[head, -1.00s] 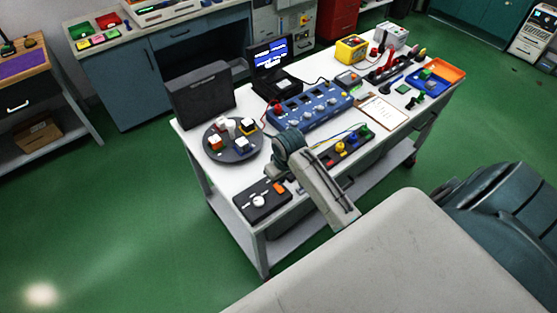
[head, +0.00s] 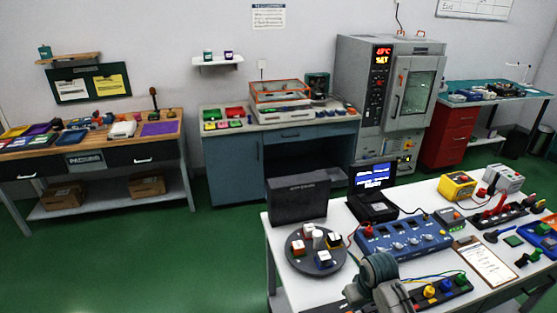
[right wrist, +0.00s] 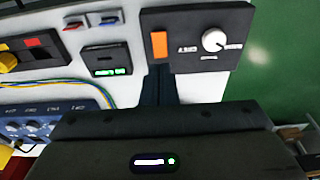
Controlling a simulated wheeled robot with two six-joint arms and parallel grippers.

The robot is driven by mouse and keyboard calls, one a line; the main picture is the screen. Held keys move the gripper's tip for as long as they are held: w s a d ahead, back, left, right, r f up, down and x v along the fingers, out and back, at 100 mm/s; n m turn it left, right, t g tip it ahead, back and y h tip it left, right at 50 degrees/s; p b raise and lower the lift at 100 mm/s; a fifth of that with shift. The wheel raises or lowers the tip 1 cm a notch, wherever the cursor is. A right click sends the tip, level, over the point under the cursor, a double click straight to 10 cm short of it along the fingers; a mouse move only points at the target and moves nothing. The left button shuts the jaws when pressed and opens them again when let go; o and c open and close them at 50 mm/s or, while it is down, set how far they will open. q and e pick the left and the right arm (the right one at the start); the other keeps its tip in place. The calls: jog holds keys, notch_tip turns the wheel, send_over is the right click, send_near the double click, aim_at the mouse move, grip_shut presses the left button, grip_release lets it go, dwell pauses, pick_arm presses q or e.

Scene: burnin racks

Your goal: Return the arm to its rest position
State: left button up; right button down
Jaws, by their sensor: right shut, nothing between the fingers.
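My right arm (head: 378,282) shows at the bottom of the head view, over the near edge of the white workbench (head: 283,290). In the right wrist view my right gripper (right wrist: 165,88) is shut and empty, with dark fingers pointing toward the bench top. A black control box with a white knob (right wrist: 213,41) and an orange switch (right wrist: 159,46) lies just beyond the fingertips. I cannot tell the exact gap between them. My left gripper is not in view.
The bench holds a round dark turntable (head: 302,268) with small cubes, a blue socket panel (head: 404,240), a clipboard (head: 487,262) and a black case (head: 298,198). A grey oven cabinet (head: 352,75) stands behind. Green floor (head: 170,270) is clear at left.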

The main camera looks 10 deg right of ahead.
jog(key=s+a+r+t+h, duration=0.1)
jog(key=s+a+r, duration=0.1)
jog(key=s, duration=1)
jog(key=s+a+r+t, duration=0.1)
jog(key=s+a+r, duration=0.1)
jog(key=s, duration=0.9)
notch_tip(320, 180, down, 37)
jog(key=d+g+b, duration=0.1)
jog(key=d+b, duration=0.2)
jog(key=b, duration=0.5)
jog(key=s+f+b, duration=0.3)
jog(key=s+f, duration=0.6)
jog(key=f, duration=0.4)
jog(key=s+f+g+b, duration=0.1)
jog(key=s+f+b, duration=0.2)
jog(key=s+f, duration=0.7)
notch_tip(320, 180, down, 4)
jog(key=shift+s+d+r+g, duration=0.1)
jog(key=shift+s+d+g, duration=0.15)
jog(key=shift+d, duration=0.2)
jog(key=shift+s+m, duration=0.1)
jog(key=shift+m, duration=0.2)
